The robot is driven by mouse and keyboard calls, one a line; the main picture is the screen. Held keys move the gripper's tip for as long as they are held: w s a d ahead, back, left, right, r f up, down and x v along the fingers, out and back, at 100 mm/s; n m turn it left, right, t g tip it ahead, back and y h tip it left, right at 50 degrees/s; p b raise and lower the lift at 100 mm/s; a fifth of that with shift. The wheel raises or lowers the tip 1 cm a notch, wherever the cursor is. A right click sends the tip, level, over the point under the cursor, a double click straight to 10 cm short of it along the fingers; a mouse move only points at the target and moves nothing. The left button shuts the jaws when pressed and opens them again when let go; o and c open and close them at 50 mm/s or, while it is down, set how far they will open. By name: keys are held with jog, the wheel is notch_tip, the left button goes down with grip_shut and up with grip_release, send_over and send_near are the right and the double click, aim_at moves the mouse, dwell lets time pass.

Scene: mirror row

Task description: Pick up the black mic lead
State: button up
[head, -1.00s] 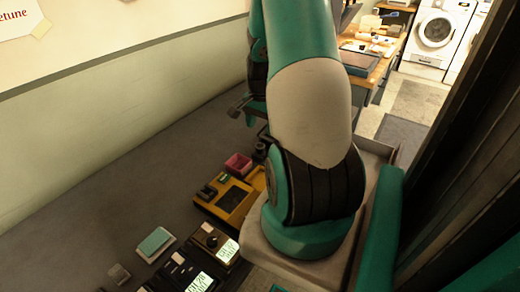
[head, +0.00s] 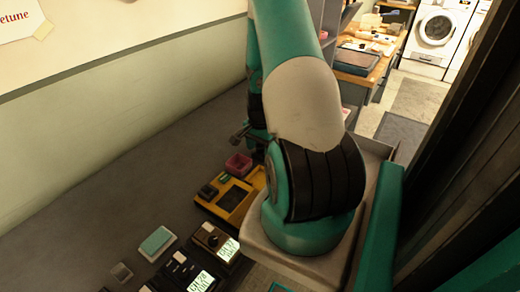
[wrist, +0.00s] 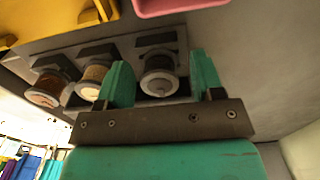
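In the wrist view my gripper (wrist: 162,82) shows two green fingers spread apart with nothing held between them. Beyond the gap is a dark round piece (wrist: 158,80) with a pale end face, on a dark mount. Two similar round pieces with brownish bodies, one (wrist: 94,82) and another (wrist: 46,90), sit to its left in the same row. I cannot tell for sure which of these, if any, is the black mic lead. In the head view my arm hides most of the gripper and the area around it.
Several dark devices, one with a lit display (head: 202,282), are nearer. A wall runs along the left.

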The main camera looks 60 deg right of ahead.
jog(key=c, duration=0.8)
jog(key=shift+c, duration=0.2)
